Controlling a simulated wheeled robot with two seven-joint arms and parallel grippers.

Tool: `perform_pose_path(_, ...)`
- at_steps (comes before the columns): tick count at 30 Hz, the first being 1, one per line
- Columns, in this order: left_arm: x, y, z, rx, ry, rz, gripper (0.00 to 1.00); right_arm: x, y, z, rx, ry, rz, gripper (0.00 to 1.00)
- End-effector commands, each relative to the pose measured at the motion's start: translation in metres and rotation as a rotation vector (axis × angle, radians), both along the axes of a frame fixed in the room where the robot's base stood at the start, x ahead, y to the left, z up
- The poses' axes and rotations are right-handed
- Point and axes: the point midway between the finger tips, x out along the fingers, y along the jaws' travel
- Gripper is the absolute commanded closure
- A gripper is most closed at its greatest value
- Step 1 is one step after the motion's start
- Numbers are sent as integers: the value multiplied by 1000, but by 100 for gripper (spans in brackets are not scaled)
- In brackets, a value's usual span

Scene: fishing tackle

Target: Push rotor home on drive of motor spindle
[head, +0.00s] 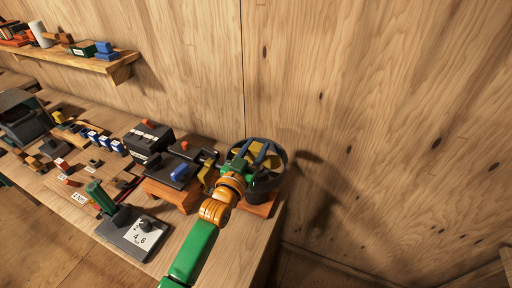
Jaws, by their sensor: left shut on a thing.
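My left gripper (254,156) reaches in on its green and orange arm from the bottom middle. Its two blue fingers are inside a dark round housing (284,161) at the table's right end. The fingers are shut on a yellow part, which looks like the rotor (272,162). The rotor is partly covered by the fingers and wrist. I cannot make out the motor spindle or its drive, nor how far the rotor sits on it. My right gripper is not in view.
The housing stands on an orange-brown block (262,210) near the table edge. To the left are a dark device with a blue part (179,173), a black box (149,140) and a numbered dark plate with a green handle (133,233). A plank wall rises behind; a shelf (118,67) hangs upper left.

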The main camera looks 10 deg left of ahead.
Motion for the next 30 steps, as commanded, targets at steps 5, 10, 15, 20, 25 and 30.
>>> perform_pose_path(5, 0, 0, 2, 0, -1, 0, 100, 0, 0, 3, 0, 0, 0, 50)
perform_pose_path(10, 0, 0, 1, 0, -2, 0, 100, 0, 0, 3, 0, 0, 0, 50)
perform_pose_path(15, 0, 0, 0, 0, -2, 0, 100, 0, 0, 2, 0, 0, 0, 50)
perform_pose_path(20, 0, 0, -4, 0, -1, 0, 100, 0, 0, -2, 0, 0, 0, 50)
perform_pose_path(25, 0, 0, -9, 0, -1, 0, 100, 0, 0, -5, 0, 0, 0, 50)
perform_pose_path(30, 0, 0, -13, 0, -1, 0, 100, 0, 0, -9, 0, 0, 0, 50)
